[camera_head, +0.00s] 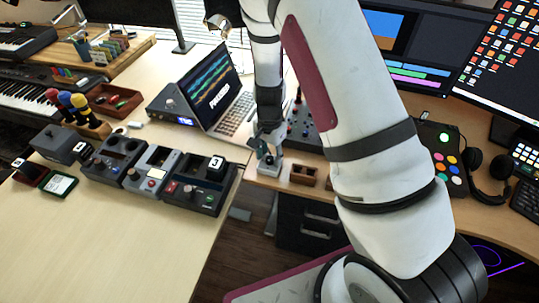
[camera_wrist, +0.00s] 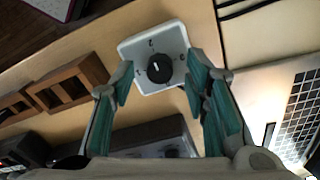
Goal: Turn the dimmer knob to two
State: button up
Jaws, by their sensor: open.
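The dimmer (camera_wrist: 153,47) is a small white square box with rounded corners and a round black knob (camera_wrist: 159,73) on top. Faint marks stand around the knob; they are too blurred to read surely, and I cannot tell which one the knob points to. My gripper (camera_wrist: 158,86) is open, its teal-padded fingers on either side of the dimmer's near part, with the knob between and a little beyond the tips. In the head view my gripper (camera_head: 266,152) is above the dimmer (camera_head: 268,168) at the desk edge; the knob is mostly hidden there.
Wooden slotted blocks (camera_wrist: 70,83) lie left of the dimmer, the laptop (camera_wrist: 300,115) right. A dark panel box (camera_head: 303,128) stands behind. Effect pedals (camera_head: 195,185) sit on the left table, across a gap. Headphones (camera_head: 487,175) lie right.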

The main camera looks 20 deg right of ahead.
aim_at(270, 158)
notch_tip(270, 158, up, 12)
jog(key=shift+f, duration=0.2)
dwell(0.5)
